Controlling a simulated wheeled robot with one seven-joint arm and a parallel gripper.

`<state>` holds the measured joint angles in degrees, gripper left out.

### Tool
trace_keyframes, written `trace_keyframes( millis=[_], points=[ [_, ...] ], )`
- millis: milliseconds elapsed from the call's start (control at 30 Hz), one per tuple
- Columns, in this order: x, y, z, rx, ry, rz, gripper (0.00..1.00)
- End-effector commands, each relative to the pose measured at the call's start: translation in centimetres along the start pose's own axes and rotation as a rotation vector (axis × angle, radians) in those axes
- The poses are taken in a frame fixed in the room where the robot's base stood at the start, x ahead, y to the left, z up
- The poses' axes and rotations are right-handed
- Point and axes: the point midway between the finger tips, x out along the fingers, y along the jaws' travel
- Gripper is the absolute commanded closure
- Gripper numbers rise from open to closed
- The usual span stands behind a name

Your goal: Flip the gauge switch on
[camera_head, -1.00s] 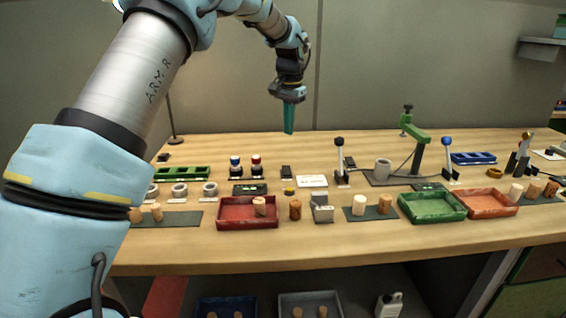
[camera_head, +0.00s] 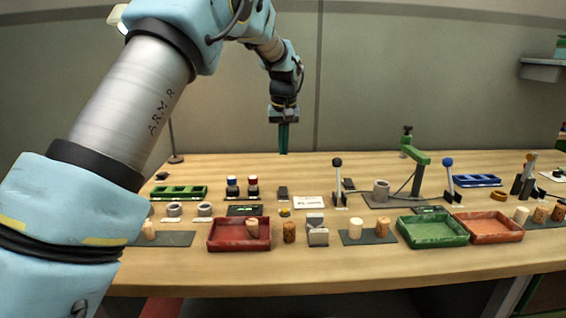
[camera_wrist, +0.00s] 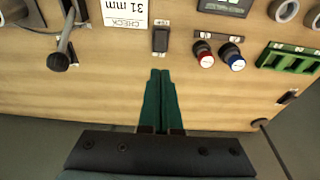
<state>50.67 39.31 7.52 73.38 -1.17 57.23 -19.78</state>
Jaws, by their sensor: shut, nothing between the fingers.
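A small black rocker switch (camera_head: 283,193) sits on the table beside a white card; which way it is tipped is too small to tell. In the wrist view the dark switch (camera_wrist: 160,40) lies just beyond my fingertips, beside the card reading "CHECK 31 mm" (camera_wrist: 126,12). My gripper (camera_head: 283,152) points down over the back of the table, behind the switch in the head view. Its two teal fingers (camera_wrist: 160,72) are shut together and empty, apart from the switch.
Red and blue buttons (camera_wrist: 215,56) stand next to the switch. A black-knobbed lever (camera_head: 337,178) stands on the card's other side. A dark panel (camera_head: 244,210), red tray (camera_head: 239,245) and corks lie nearer the front. Bare wood surrounds my fingertips.

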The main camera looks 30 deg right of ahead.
Motion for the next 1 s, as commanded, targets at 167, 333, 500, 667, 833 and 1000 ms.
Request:
trace_keyframes(
  millis=[167, 333, 500, 667, 833, 1000],
  points=[
    [3.0, -0.1, 0.1, 0.0, -0.005, -0.002, 1.0],
    [6.6, -0.1, 0.1, 0.0, -0.006, -0.002, 1.0],
    [9.7, -0.1, 0.1, 0.0, -0.005, -0.002, 1.0],
    [11.8, -0.1, 0.0, 0.0, -0.003, -0.002, 1.0],
    [12.8, -0.1, 0.0, 0.0, -0.001, -0.001, 1.0],
    [13.0, 0.0, 0.0, 0.001, 0.0, 0.0, 1.0]
  ],
)
